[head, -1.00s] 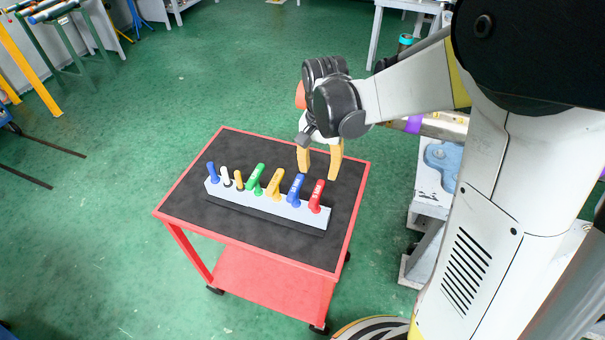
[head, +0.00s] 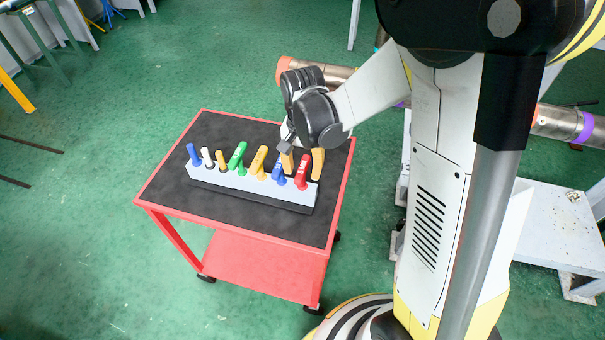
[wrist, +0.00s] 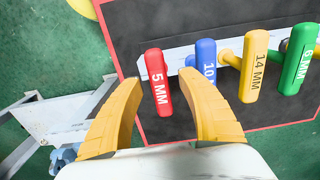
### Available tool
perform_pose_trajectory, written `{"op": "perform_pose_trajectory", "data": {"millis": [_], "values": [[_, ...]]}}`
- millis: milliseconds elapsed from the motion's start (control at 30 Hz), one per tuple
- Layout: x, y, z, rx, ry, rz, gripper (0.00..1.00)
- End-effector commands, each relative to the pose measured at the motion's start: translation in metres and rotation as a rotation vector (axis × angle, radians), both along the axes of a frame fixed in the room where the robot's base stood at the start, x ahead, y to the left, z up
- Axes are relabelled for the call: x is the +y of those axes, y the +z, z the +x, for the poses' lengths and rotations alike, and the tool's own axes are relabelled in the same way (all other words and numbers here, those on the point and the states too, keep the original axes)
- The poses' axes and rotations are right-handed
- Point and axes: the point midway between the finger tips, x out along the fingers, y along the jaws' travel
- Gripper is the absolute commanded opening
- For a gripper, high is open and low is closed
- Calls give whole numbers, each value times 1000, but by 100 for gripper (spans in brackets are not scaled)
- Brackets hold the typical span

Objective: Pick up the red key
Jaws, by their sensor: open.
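The red key (head: 302,172) stands at the right end of a pale key holder (head: 240,184) on the cart. In the wrist view the red key (wrist: 158,82) reads "5 MM" and lies ahead of the gap between my fingers. My gripper (head: 302,162) is open and empty, its two yellow fingers close behind the red and blue keys. In the wrist view my gripper (wrist: 160,100) has its right finger close to the blue key (wrist: 206,72). I cannot tell whether they touch.
Yellow (head: 258,161), green (head: 237,156) and other smaller keys stand in the holder to the left. The holder sits on a red cart with a black top (head: 163,180). A grey stand (head: 560,215) with pipes is at the right. The black top in front of the holder is clear.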

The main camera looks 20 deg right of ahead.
Motion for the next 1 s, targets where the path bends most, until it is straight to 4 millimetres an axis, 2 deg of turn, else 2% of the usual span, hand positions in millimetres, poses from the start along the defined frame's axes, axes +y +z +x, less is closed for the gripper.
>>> {"op": "perform_pose_trajectory", "data": {"millis": [733, 900, 1000], "values": [[0, -5, 0, 0, 0, 0, 46], [0, -5, 0, 0, 0, 0, 0], [0, -5, 0, 0, 0, 0, 0]]}}
